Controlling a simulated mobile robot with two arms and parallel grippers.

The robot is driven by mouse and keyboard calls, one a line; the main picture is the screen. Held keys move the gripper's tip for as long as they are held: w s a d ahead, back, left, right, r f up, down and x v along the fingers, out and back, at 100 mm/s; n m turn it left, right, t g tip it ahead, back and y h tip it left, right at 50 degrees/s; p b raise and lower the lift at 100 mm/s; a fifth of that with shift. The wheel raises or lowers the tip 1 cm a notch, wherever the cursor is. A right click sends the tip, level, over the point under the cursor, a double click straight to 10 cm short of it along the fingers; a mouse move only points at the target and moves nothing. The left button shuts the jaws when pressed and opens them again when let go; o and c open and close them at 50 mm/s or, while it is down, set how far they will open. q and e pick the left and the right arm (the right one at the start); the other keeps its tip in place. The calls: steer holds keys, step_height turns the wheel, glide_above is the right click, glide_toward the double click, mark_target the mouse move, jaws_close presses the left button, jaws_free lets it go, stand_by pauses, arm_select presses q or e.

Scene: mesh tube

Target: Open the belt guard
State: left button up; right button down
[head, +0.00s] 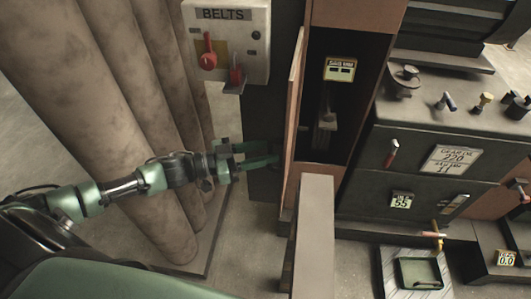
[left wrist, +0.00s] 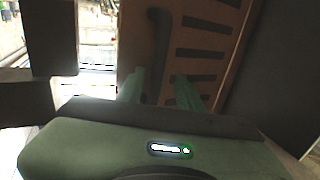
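The belt guard is a thin brown panel (head: 293,115), seen nearly edge-on in the head view. It stands out along the left side of a dark, uncovered cabinet opening (head: 335,110). In the left wrist view its brown slotted face (left wrist: 200,45) fills the upper middle, with a dark upright handle (left wrist: 160,45). My left gripper (head: 272,154) is on the panel's left side, fingers pointing at it. Its two green fingers (left wrist: 162,92) are spread, with the handle's lower end seen between them and no clear contact. My right gripper is not in view.
A BELTS switch box (head: 228,45) with red levers is above my left gripper. Large brown columns (head: 125,110) stand at left. A beige slab (head: 314,240) juts out below the opening. A machine with knobs and labelled drawers (head: 440,160) and a green tray (head: 420,272) are at right.

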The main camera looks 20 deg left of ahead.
arm_select(q)
steer(key=shift+f, duration=0.1)
steer(key=shift+d, duration=0.1)
step_height(320, 180, up, 20)
steer(key=shift+p, duration=0.35)
stand_by(0.6)
